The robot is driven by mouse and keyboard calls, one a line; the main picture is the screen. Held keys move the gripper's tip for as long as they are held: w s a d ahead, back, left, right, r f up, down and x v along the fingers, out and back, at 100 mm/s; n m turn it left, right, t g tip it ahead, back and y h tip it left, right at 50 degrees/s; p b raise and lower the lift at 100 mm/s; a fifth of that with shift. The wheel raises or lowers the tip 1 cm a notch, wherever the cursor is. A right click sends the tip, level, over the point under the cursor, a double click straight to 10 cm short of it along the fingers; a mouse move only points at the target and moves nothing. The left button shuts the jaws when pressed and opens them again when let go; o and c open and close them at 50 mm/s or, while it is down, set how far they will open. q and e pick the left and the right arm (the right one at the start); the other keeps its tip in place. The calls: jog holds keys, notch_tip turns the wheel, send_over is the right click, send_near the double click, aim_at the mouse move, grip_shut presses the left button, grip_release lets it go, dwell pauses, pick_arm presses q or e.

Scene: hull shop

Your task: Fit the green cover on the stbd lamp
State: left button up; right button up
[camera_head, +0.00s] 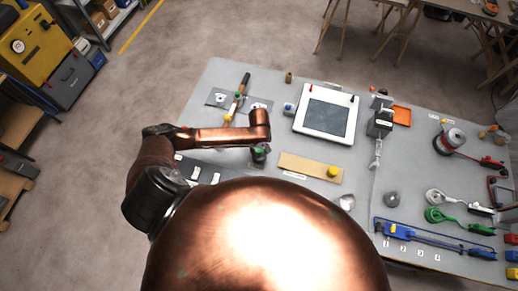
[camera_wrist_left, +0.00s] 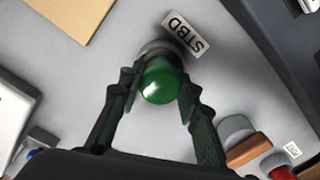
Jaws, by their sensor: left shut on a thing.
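The green cover (camera_wrist_left: 160,82) is a glossy dome between the fingers of my left gripper (camera_wrist_left: 158,100), which is shut on it. A pale round rim shows just behind the cover in the left wrist view, beside the STBD label (camera_wrist_left: 187,34). Most of what lies under the cover is hidden, so I cannot tell whether it touches or sits on the stbd lamp. In the head view my left gripper (camera_head: 259,154) points down over the grey table, with a bit of green at its tips. My right gripper is not in view.
A tan board (camera_head: 300,166) with a yellow knob lies right of the gripper on the table (camera_head: 225,77). A white-framed panel (camera_head: 328,112) stands behind it. A red-topped item (camera_wrist_left: 278,170) is near the PORT label in the left wrist view. My copper-coloured body hides the table's front.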

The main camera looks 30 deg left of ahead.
pick_arm(q)
jog(key=shift+f, duration=0.55)
dwell(0.6)
jog(key=shift+f+p, duration=0.25)
jog(key=shift+p, duration=0.3)
dwell(0.4)
jog(key=o, duration=1)
jog(key=shift+o, duration=0.4)
jog(key=o, duration=0.3)
jog(key=shift+r, duration=0.1)
jog(key=shift+r+p, duration=3.9)
jog(key=shift+p, duration=0.85)
